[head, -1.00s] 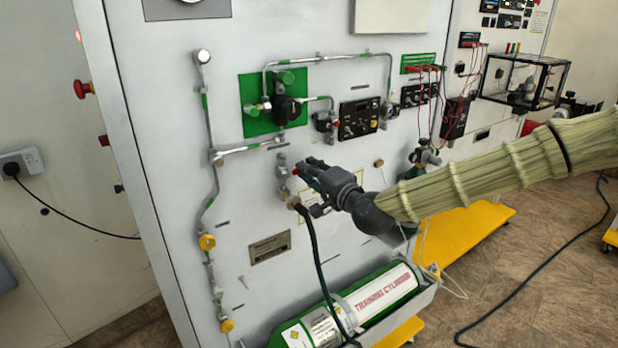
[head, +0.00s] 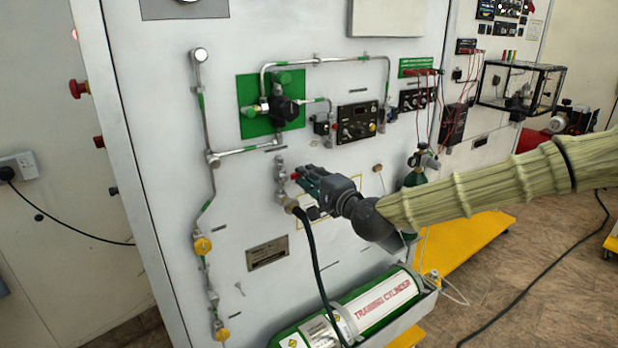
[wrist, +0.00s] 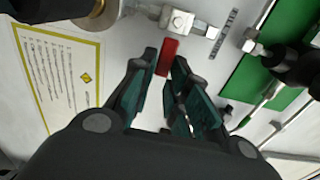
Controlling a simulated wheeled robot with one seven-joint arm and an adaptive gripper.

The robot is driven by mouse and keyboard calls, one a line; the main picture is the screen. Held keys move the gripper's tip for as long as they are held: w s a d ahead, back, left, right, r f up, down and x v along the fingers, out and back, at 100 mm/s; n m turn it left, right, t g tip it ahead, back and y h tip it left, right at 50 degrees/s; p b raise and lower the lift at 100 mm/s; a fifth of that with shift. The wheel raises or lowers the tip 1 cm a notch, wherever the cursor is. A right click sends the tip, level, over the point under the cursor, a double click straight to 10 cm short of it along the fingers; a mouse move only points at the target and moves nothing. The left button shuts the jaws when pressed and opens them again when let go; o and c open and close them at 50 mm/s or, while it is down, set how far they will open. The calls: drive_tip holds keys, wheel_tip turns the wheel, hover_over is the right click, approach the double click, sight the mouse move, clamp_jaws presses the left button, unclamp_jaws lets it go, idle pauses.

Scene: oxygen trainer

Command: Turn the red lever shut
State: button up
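The red lever (wrist: 168,56) shows in the wrist view as a short red bar below a silver valve body (wrist: 177,21). In the head view the lever (head: 295,176) is a small red spot at my gripper's tips, on the pipe fitting at the panel's middle. My gripper (wrist: 163,70) has its two dark green fingers apart, one on each side of the lever's lower end. I cannot tell whether either finger touches it. In the head view my gripper (head: 305,178) reaches in from the right.
A black hose (head: 310,245) hangs from a brass fitting just below my gripper. A green plate with a regulator (head: 283,108) is above. A training cylinder (head: 385,298) lies below. A framed notice (wrist: 62,70) is on the panel beside the lever.

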drive_tip(key=shift+o, duration=1.4)
drive_tip(key=shift+d, duration=0.1)
drive_tip(key=v, duration=1.2)
drive_tip(key=s+a+f+n+g+h, duration=0.1)
drive_tip(key=s+f+n+g, duration=0.3)
drive_tip(key=f, duration=0.8)
drive_tip(key=s+a+f+m+g+h, duration=0.15)
drive_tip(key=s+f, duration=0.35)
drive_tip(key=f, duration=0.6)
drive_tip(key=s+a+f+n+g+h, duration=0.1)
drive_tip(key=s+f+n+g, duration=0.3)
drive_tip(key=f, duration=0.8)
drive_tip(key=s+d+f+n+g+h, duration=0.1)
drive_tip(key=s+d+f, duration=0.3)
drive_tip(key=s, duration=0.5)
drive_tip(key=s+d+f+n+g+h, duration=0.2)
drive_tip(key=s+d+f, duration=0.3)
drive_tip(key=s+f, duration=0.4)
drive_tip(key=s+d+f+n+g+h, duration=0.2)
drive_tip(key=s+d+f, duration=0.3)
drive_tip(key=s, duration=0.4)
drive_tip(key=shift+s+d+f+g, duration=0.2)
drive_tip(key=shift+f+g, duration=0.35)
drive_tip(key=shift+f, duration=0.35)
